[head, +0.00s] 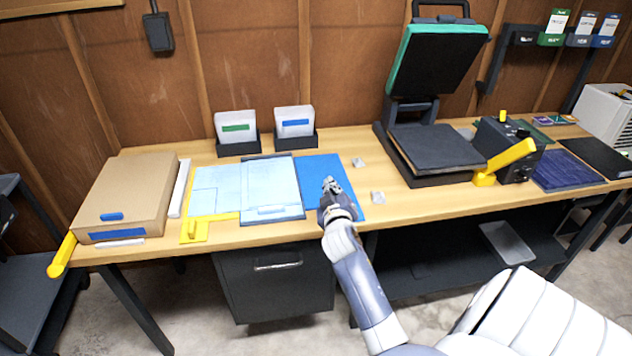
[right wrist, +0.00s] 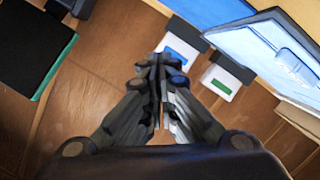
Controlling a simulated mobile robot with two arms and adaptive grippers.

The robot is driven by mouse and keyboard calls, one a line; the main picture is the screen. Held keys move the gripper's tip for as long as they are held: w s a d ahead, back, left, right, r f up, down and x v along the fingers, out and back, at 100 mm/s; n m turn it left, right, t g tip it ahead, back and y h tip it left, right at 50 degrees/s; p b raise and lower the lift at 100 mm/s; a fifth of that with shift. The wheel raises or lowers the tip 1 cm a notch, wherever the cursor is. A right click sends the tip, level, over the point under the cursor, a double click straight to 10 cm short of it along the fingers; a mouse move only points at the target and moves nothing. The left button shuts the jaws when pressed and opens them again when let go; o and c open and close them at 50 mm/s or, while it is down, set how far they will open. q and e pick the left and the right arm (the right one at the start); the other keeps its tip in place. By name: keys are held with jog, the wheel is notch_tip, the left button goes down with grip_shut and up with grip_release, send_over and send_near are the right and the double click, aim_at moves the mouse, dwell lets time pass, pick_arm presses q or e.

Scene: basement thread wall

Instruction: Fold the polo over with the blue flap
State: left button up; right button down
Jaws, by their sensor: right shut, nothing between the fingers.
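The light blue polo (head: 212,190) lies flat on the table, left of centre in the head view. A pale blue panel with a darker rim (head: 270,214) lies beside it; whether this is part of the polo or a board over it, I cannot tell. The flat blue flap (head: 316,166) is to its right. My right gripper (head: 329,182) is over the blue flap, shut and empty; I cannot tell if it touches. Its closed fingers show in the right wrist view (right wrist: 161,68). My left gripper is not in view.
A cardboard box (head: 130,195) stands at the left end. Two card holders (head: 238,149) stand behind the panels. A yellow tab (head: 195,232) is at the front edge. The open heat press (head: 437,150) stands to the right. Small pale blocks (head: 378,197) lie between.

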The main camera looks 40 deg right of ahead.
jog(key=d+f+m, duration=0.1)
jog(key=s+d+f+m+y, duration=0.1)
jog(key=d+f, duration=0.1)
jog(key=s+d+f+m+p, duration=0.1)
jog(key=m, duration=0.1)
jog(key=shift+s+d+f+y, duration=0.2)
jog(key=shift+s+d+y, duration=0.1)
jog(key=shift+y, duration=0.1)
jog(key=shift+s+d+f+m+t, duration=0.15)
jog(key=shift+d+f+m+t, duration=0.2)
jog(key=shift+f, duration=0.3)
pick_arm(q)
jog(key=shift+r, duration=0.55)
pick_arm(e)
jog(key=shift+s+d+f, duration=0.15)
jog(key=shift+d+f, duration=0.05)
jog(key=shift+f, duration=0.35)
jog(key=shift+f, duration=0.1)
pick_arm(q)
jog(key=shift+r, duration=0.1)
